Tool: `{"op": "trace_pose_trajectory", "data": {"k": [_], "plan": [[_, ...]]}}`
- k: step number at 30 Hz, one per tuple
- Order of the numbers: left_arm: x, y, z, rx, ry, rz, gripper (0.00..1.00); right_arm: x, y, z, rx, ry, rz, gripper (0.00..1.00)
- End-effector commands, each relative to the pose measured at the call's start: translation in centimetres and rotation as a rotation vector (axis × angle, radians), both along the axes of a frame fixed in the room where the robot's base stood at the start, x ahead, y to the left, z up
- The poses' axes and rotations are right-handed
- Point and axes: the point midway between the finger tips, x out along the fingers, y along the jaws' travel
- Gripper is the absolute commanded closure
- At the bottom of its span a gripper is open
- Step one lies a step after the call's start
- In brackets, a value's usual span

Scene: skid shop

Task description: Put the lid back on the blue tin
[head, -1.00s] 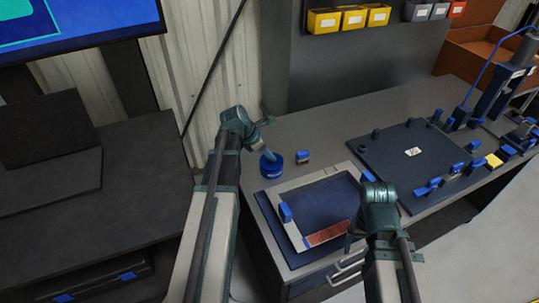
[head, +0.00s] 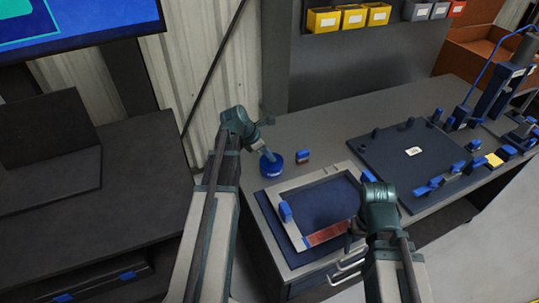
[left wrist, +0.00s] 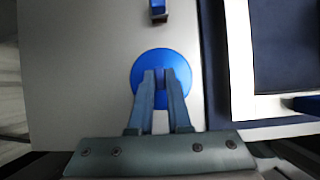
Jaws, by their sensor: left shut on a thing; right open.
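The blue tin (head: 271,167) is round, has a small pale label, and stands upright on the grey bench near its left end. In the left wrist view the round blue lid (left wrist: 145,72) shows from above, with a small raised knob between my fingers. My left gripper (head: 268,154) is shut on that knob, and its fingers (left wrist: 160,80) point down at the middle of the lid. The lid is over the tin and hides its opening. I cannot tell whether any gap is between them. My right gripper (head: 350,236) is open and empty near the front edge of the bench.
A small blue-topped block (head: 303,156) stands just right of the tin. A pale frame (head: 270,203) on a dark blue mat lies in front. A dark plate with several blue clamps (head: 385,160) is further right. Bare bench lies behind the tin.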

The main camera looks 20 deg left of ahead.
Motion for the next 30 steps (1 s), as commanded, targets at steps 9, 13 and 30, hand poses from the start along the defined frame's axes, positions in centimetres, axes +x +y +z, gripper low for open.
{"op": "trace_pose_trajectory", "data": {"k": [9, 13, 30], "plan": [[0.00, 0.00, 0.00, 0.000, 0.000, 0.000, 0.49, 0.00, 0.00, 0.00, 0.000, 0.000, 0.000, 0.16], [0.00, 0.00, 0.00, 0.000, 0.000, 0.000, 0.49, 0.00, 0.00, 0.00, 0.000, 0.000, 0.000, 0.16], [0.00, 0.00, 0.10, 0.000, 0.000, 0.000, 0.19, 0.00, 0.00, 0.10, 0.000, 0.000, 0.000, 0.16]]}}
